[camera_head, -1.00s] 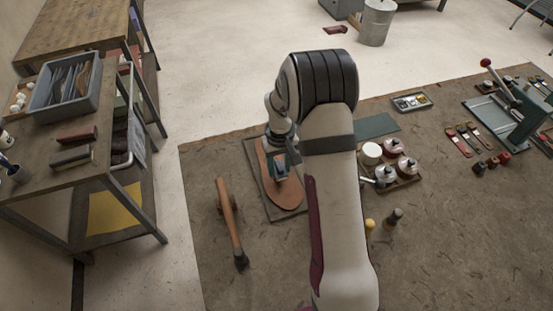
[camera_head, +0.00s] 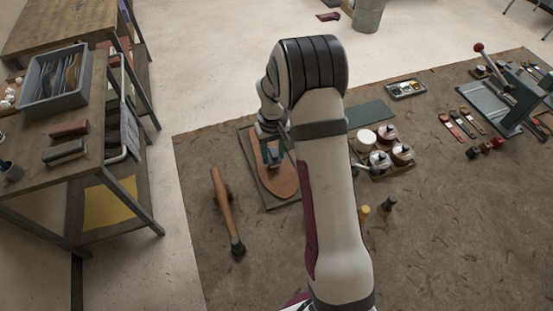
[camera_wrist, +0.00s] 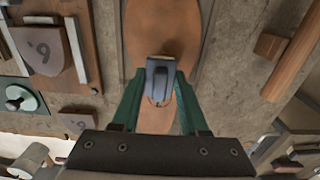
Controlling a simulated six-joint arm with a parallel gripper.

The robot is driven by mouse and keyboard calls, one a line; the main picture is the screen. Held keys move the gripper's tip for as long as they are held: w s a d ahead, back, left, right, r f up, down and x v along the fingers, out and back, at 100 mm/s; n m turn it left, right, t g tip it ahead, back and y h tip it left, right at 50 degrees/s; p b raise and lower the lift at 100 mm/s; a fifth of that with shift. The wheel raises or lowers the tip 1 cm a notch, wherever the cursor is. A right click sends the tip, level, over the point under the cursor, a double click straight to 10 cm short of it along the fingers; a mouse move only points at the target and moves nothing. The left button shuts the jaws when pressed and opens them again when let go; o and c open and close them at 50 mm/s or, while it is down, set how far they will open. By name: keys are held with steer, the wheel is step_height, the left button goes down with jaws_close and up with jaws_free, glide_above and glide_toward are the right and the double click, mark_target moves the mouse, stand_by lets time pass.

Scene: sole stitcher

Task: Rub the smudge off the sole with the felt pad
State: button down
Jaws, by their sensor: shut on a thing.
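The tan-brown sole (camera_head: 284,183) lies flat on a dark board (camera_head: 289,204) on the brown mat. It also shows in the wrist view (camera_wrist: 165,28), running up and down the middle. My gripper (camera_head: 272,158) is over the sole's upper middle part. In the wrist view its green fingers (camera_wrist: 160,82) are closed on a small grey-blue block, which appears to be the felt pad (camera_wrist: 160,70). I cannot tell whether the pad touches the sole. I cannot make out the smudge; the pad and fingers cover part of the sole.
A lever press (camera_head: 510,98) is far right. The front right mat is clear.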

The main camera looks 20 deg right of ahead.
steer(key=shift+w, duration=1.9)
steer(key=shift+f, duration=0.2)
step_height(320, 180, up, 7)
steer(key=shift+a+f, duration=0.1)
steer(key=shift+f, duration=0.1)
